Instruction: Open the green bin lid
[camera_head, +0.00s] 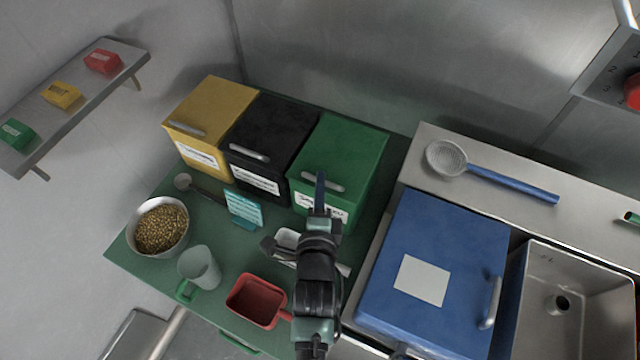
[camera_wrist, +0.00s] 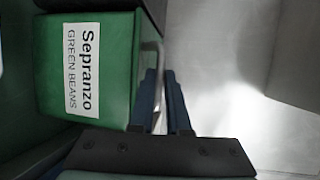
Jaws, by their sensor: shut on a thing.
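The green bin (camera_head: 344,150) stands at the right end of a row of three bins, with its lid down. A grey handle (camera_head: 323,183) runs along the lid's front edge. My gripper (camera_head: 320,178) is at this handle, its blue fingers closed around it. In the wrist view the green bin (camera_wrist: 115,60) fills the left, with a white label (camera_wrist: 82,68) reading "Sepranzo GREEN BEANS". There my gripper (camera_wrist: 160,75) has its two blue fingers close together at the handle, which is partly hidden by them.
A black bin (camera_head: 270,140) and a yellow bin (camera_head: 212,108) stand to the left. A bowl of beans (camera_head: 160,228), a clear cup (camera_head: 200,266), a red scoop (camera_head: 256,300) and a teal card (camera_head: 243,208) are on the green counter. A blue lid (camera_head: 436,270) lies to the right.

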